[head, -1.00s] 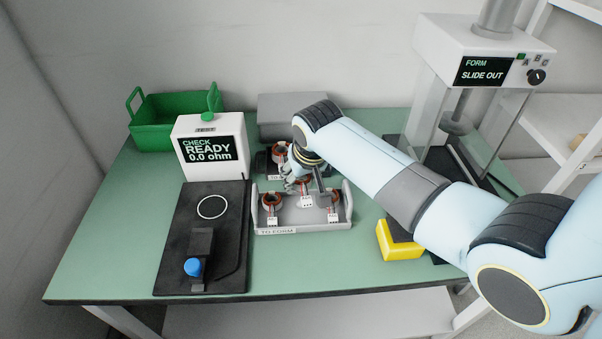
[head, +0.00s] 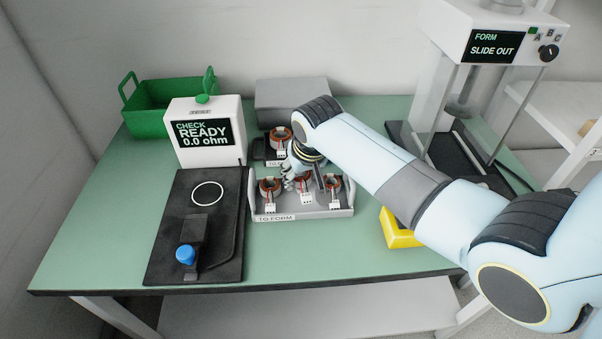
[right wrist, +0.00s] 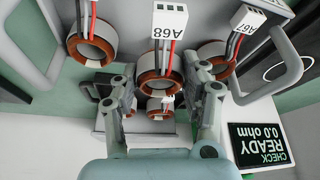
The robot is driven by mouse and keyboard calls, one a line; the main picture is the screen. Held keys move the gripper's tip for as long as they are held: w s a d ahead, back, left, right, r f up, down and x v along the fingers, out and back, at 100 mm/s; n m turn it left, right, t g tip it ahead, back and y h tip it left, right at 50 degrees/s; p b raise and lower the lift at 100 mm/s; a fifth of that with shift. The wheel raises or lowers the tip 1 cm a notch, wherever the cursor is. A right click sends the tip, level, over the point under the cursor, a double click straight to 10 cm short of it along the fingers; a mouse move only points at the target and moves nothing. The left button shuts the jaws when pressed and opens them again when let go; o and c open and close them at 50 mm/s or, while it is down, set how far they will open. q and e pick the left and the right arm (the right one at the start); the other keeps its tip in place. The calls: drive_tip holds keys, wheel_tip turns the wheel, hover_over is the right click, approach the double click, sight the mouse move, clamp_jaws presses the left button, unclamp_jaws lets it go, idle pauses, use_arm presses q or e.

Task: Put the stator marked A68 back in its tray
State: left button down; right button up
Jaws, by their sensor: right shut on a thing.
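The stator marked A68 (right wrist: 160,72) is a copper-wound ring with a white connector and red and black leads. In the right wrist view it sits between the two fingers of my right gripper (right wrist: 163,98), which is shut on it. In the head view this stator (head: 304,184) is at the middle of the grey TO FORM tray (head: 335,213), between two other stators. Whether it rests on the tray floor is unclear. My right gripper (head: 302,172) partly covers it from behind. The left gripper is out of view.
Stator A67 (right wrist: 215,58) and another stator (right wrist: 92,47) stand close on either side. A rear tray holds more stators (head: 279,138). The check station (head: 207,135) is left, the yellow block (head: 398,232) right, the form press (head: 490,45) back right.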

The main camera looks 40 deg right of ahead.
drive_tip(key=shift+f+b, duration=0.5)
drive_tip(key=shift+f, duration=0.45)
drive_tip(key=shift+f, duration=0.25)
drive_tip(key=o, duration=1.2)
drive_tip(key=shift+r, duration=0.15)
drive_tip(key=shift+r+p, duration=2.4)
drive_tip(key=shift+p, duration=0.5)
drive_tip(key=shift+f, duration=0.1)
